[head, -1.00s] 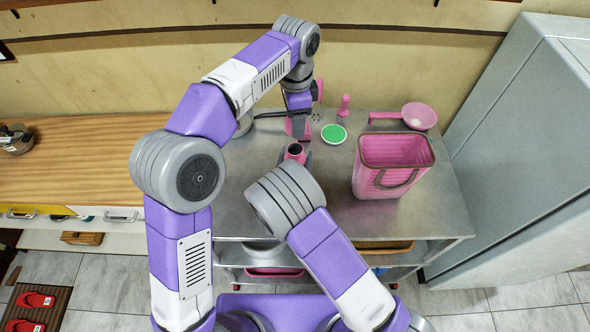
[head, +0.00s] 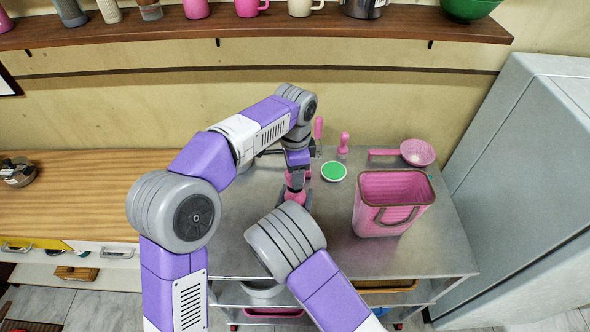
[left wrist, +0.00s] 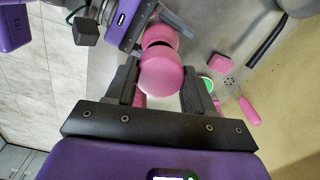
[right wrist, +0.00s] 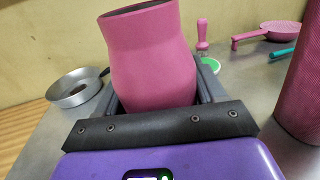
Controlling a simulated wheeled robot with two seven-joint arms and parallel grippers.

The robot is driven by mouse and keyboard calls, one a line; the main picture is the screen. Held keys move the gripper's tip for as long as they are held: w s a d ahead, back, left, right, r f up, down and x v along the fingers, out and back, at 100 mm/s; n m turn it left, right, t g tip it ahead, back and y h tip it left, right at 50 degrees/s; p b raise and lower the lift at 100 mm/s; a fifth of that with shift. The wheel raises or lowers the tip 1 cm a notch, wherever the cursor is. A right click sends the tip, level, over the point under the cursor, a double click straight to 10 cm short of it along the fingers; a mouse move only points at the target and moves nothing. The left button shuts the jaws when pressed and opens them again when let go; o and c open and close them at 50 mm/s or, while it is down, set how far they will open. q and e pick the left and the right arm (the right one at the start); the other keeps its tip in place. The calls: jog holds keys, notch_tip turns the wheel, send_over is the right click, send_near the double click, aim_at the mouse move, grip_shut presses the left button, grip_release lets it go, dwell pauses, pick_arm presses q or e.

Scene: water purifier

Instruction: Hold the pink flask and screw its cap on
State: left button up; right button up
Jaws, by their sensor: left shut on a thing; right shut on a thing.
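The pink flask (right wrist: 150,60) stands between the fingers of my right gripper (right wrist: 155,92), which is shut on it. Its dark-rimmed mouth shows at the top of the right wrist view. A rounded pink cap (left wrist: 160,80) is between the fingers of my left gripper (left wrist: 160,74), which is shut on it. In the left wrist view the flask (left wrist: 160,37) is just beyond the cap, with a dark gap between them. In the head view my left gripper (head: 297,178) is right above the flask (head: 295,197). My right forearm partly hides the flask there. Contact between cap and flask cannot be told.
A pink basket (head: 395,212) stands right on the metal table (head: 440,255). A green-topped disc (head: 333,171), a pink-handled tool (head: 344,144) and a pink strainer (head: 418,152) lie behind. A metal pan (right wrist: 72,88) shows in the right wrist view. A grey cabinet (head: 530,170) bounds the right.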

pick_arm(q)
jog(key=shift+f, duration=0.75)
jog(key=shift+f, duration=0.55)
jog(key=m, duration=0.6)
jog(key=shift+m, duration=0.3)
jog(key=m, duration=0.7)
jog(key=shift+m, duration=0.4)
jog(key=m, duration=0.5)
jog(key=shift+m, duration=0.4)
jog(key=m, duration=0.7)
